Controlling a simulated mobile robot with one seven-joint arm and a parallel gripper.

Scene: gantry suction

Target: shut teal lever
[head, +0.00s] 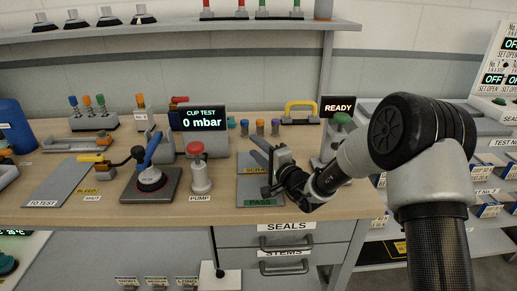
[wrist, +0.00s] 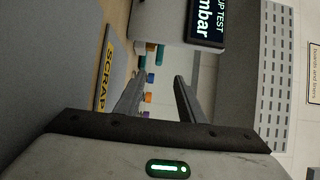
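A small teal part (head: 231,122), which looks like the teal lever, shows just right of the cup test display in the head view. Most of it is hidden behind the display, so I cannot tell its position. Teal pieces (wrist: 160,53) also show beside the display in the wrist view, beyond my fingers. My gripper (head: 262,150) is over the scrap and pass mats, in front and to the right of the teal part and apart from it. In the wrist view my gripper (wrist: 160,82) has its two fingers spread with nothing between them.
The cup test display (head: 204,118) reads 0 mbar. Left of my gripper stand the red-topped pump (head: 199,170) and a blue-handled cup (head: 151,172) on a dark plate. Several small coloured cylinders (head: 260,127) stand behind my gripper. A yellow handle (head: 300,107) is farther right.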

